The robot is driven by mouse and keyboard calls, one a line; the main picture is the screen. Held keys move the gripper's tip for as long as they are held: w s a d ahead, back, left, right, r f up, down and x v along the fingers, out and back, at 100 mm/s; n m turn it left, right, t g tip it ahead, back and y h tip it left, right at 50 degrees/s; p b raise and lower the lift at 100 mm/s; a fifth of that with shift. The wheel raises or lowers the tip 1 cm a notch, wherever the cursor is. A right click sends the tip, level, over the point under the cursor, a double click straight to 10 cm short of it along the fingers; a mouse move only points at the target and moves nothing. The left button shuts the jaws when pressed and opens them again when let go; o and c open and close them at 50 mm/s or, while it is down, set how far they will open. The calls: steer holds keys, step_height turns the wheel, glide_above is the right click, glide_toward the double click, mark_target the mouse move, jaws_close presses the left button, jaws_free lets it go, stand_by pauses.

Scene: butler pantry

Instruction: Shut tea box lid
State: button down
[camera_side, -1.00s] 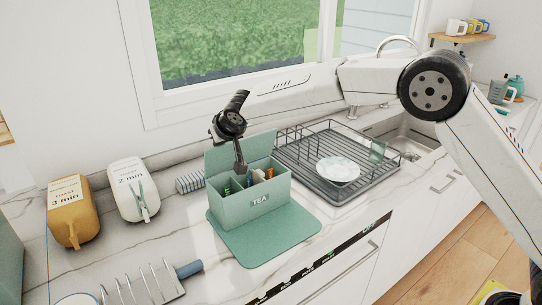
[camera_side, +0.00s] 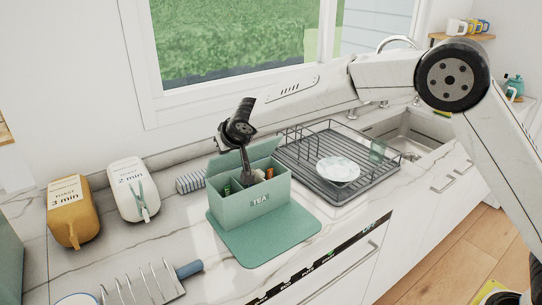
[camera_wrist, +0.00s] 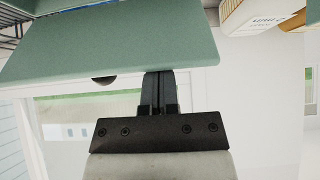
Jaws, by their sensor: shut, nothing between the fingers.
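The green tea box (camera_side: 262,200), marked TEA, stands on a green mat (camera_side: 270,240) on the counter. Its hinged lid (camera_side: 265,150) is open along the back and tilted away from upright. Colored tea packets (camera_side: 270,173) show inside. My gripper (camera_side: 247,178) is shut and empty, pointing down at the lid and box opening. In the wrist view, the lid (camera_wrist: 120,45) spans the top as a flat green panel. My shut fingers (camera_wrist: 161,80) meet its edge there, and their tips are hidden. I cannot tell whether they press on it.
A dark dish rack (camera_side: 365,188) with a white plate (camera_side: 338,170) stands close on the right. A toast rack (camera_side: 140,285) is at front left.

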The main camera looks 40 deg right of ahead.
mark_target(250, 192)
steer(key=shift+s, duration=0.35)
steer(key=shift+s+f, duration=0.1)
steer(key=shift+f, duration=0.05)
steer(key=shift+s+f, duration=0.45)
steer(key=shift+s, duration=0.25)
steer(key=shift+s+f, duration=0.65)
steer(key=shift+s, duration=0.05)
steer(key=shift+f, duration=0.1)
steer(key=shift+s+f, duration=0.55)
steer(key=shift+f, duration=0.15)
